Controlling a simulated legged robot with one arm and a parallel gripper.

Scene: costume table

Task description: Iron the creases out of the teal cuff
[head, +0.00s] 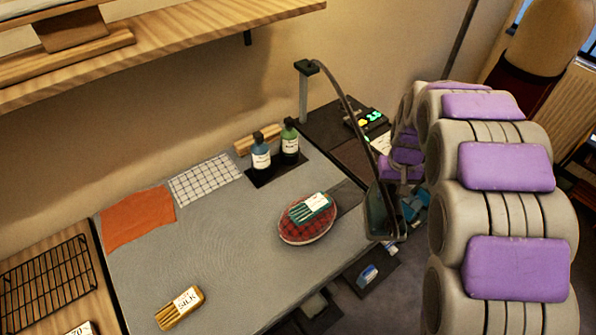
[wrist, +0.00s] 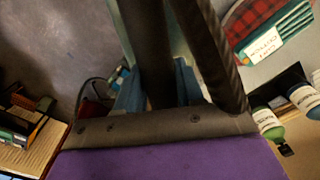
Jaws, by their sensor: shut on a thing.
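The teal cuff (head: 301,214) lies on a red tartan oval cushion (head: 296,235) on the grey mat, with raised ridges and a white label on it. It also shows at the upper right of the wrist view (wrist: 292,36), its label reading cotton. The iron (head: 378,212), dark teal with a cord, is at the mat's right edge, right of the cushion and apart from it. My gripper (head: 396,205) is shut on the iron. In the wrist view the dark fingers (wrist: 182,45) cover much of it, and its soleplate is hidden.
Two bottles (head: 262,157) stand on a dark tray behind the cushion. A cord post (head: 303,95) rises at the back. An orange cloth (head: 138,217), a checked cloth (head: 205,179) and a yellow silk-labelled bundle (head: 180,307) lie leftward. The mat (head: 215,245) is clear between them.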

